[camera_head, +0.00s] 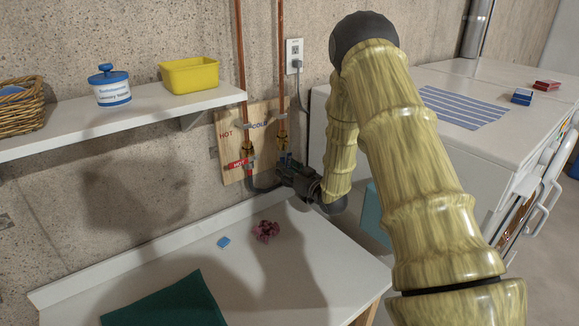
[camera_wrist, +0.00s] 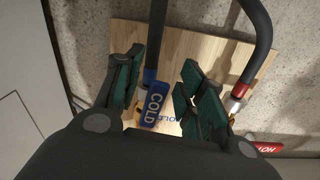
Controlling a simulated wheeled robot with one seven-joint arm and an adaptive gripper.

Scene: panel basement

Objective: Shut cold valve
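The cold valve's blue handle, lettered COLD (camera_wrist: 157,104), shows between my fingers in the wrist view. My gripper (camera_wrist: 165,88) is open, with one green-padded finger on each side of the handle and a visible gap to each. In the head view my gripper (camera_head: 287,168) is at the lower right of the wooden panel (camera_head: 231,142), by the cold pipe, and hides most of the cold valve. The hot valve's red HOT handle (camera_head: 237,164) is to its left, and its red lettered end (camera_wrist: 263,148) shows at lower right in the wrist view.
A shelf (camera_head: 150,113) with a wicker basket, a lidded tub and a yellow bin (camera_head: 190,75) is at left. Below are a white counter (camera_head: 262,290) with a green cloth, a blue piece and a pink item. White machines (camera_head: 465,90) stand at right.

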